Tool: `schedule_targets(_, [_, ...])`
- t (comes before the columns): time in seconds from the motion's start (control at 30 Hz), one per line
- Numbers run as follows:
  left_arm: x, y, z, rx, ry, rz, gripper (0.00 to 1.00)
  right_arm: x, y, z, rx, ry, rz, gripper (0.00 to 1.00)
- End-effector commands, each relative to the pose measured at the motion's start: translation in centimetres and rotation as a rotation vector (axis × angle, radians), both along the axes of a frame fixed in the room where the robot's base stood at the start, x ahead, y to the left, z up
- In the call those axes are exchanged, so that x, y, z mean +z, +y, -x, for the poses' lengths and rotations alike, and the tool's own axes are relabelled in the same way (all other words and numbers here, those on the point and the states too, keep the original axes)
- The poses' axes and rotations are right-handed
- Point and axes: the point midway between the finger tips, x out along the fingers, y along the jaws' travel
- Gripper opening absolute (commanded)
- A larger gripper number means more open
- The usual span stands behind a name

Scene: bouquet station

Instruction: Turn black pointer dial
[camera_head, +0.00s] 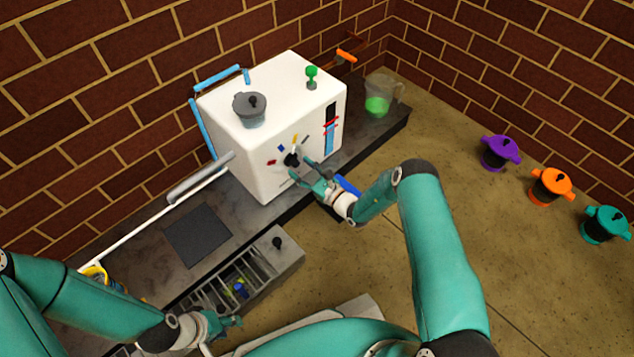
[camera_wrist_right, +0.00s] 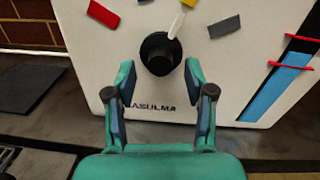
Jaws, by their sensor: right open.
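The black pointer dial (camera_head: 292,159) is on the front face of the white box-shaped machine (camera_head: 255,169), with coloured marks around it. In the right wrist view the dial (camera_wrist_right: 158,54) is a round black knob with a white pointer aimed up and slightly right. My right gripper (camera_head: 312,174) is at the machine's front. In the right wrist view its two open fingers (camera_wrist_right: 160,82) are on either side of the dial's lower part; I cannot tell whether they touch it. My left gripper (camera_head: 228,324) is low in the head view, near the drawer, its jaws too small to judge.
A grey pot (camera_head: 250,108) and a green knob (camera_head: 312,73) are on the machine's top. A jug with green contents (camera_head: 378,103) stands to its right on the counter. An open drawer (camera_head: 262,262) juts out below. Purple, orange and teal pots (camera_head: 499,152) stand at far right.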

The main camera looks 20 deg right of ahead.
Motion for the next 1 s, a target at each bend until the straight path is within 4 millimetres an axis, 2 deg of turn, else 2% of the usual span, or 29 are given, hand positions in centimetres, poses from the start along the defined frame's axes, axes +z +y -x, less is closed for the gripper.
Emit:
schedule_targets(0.3, [0.0, 0.0, 0.0, 0.000, 0.000, 0.000, 0.40, -0.2, -2.4, 5.9, -0.001, 0.004, -0.003, 0.54])
schedule_targets(0.5, [0.0, 0.0, 0.0, 0.000, 0.000, 0.000, 0.40, -0.3, -3.6, 8.8, 0.000, 0.003, -0.002, 0.54])
schedule_targets(0.7, [0.0, 0.0, 0.0, 0.000, 0.000, 0.000, 0.40, -0.3, -3.9, 10.0, 0.002, 0.002, 0.000, 0.54])
schedule_targets(1.0, [-0.1, 0.0, 0.0, 0.000, 0.000, 0.000, 0.40, -0.3, -3.9, 10.0, 0.003, 0.002, 0.000, 0.54])
